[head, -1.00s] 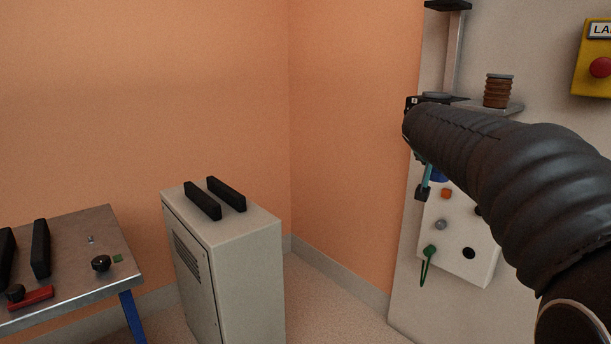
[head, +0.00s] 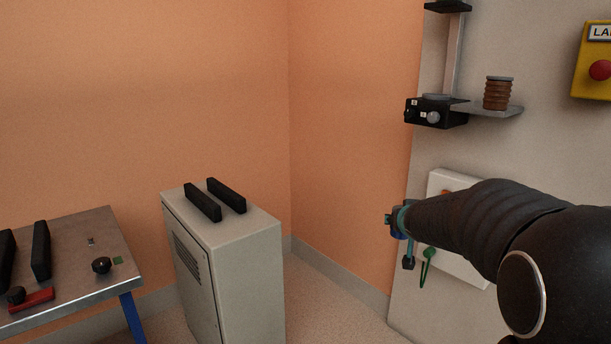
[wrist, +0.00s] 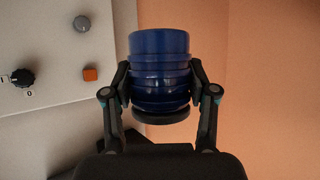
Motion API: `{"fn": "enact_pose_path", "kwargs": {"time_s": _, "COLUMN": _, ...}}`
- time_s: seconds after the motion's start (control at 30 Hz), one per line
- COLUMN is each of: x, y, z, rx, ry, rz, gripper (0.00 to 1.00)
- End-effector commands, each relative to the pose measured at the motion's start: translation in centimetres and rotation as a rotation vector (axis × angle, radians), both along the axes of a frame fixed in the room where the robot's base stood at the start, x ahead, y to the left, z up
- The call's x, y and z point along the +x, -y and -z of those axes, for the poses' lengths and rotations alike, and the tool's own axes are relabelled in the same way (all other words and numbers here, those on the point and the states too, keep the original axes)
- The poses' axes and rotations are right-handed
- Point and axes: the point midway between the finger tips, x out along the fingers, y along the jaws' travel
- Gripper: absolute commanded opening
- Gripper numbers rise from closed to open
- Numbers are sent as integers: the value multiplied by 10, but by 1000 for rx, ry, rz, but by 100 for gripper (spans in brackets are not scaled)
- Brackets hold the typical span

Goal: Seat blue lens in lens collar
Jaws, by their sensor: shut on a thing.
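The blue lens (wrist: 159,66) is a ribbed, glossy blue cylinder with a dark ring at its near end. In the wrist view it sits between the two fingers of my gripper (wrist: 160,84), which press on it from both sides. In the head view my gripper (head: 400,228) is in front of the lower part of the wall panel, below the black head, and my arm hides most of the lens. I cannot clearly make out a lens collar. The black head (head: 436,113) with a grey disc on top is on the upright rail.
A small shelf (head: 488,109) with a brown ribbed stack (head: 497,93) juts out beside the black head. A white control box (head: 445,182) is partly behind my arm. A grey cabinet (head: 240,250) and a metal table (head: 75,250) stand left. Open floor lies between cabinet and panel.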

Motion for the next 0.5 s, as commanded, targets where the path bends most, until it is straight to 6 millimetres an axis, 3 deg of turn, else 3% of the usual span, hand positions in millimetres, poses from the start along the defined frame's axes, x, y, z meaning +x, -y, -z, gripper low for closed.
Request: {"fn": "enact_pose_path", "kwargs": {"time_s": 0.5, "x": 0, "y": -6, "z": 19, "rx": 0, "ry": -4, "rz": -51, "gripper": 21}}
